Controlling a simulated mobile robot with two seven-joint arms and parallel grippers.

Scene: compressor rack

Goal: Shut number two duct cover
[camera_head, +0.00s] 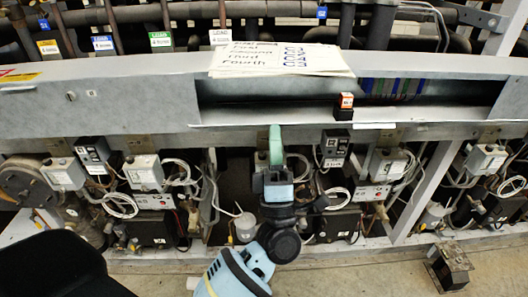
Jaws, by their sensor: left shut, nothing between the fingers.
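A long grey duct (120,108) runs across the rack. Its middle section is open, showing a dark slot with coloured wires (393,88) toward the right. A pale grey strip (240,115) runs along the lower edge of the opening; I cannot tell whether it is the number two cover or the duct's lip. My left gripper (275,132) points up in front of the duct, just below this strip. Its teal fingers are shut and empty; I cannot tell whether they touch the duct. My right gripper is not in view.
A paper sheet with handwriting (280,60) lies on top of the duct. A small black and orange block (344,105) sits at the opening's lower edge. Control boxes (145,172) and looped cables crowd below. A metal box (450,265) stands on the floor at right.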

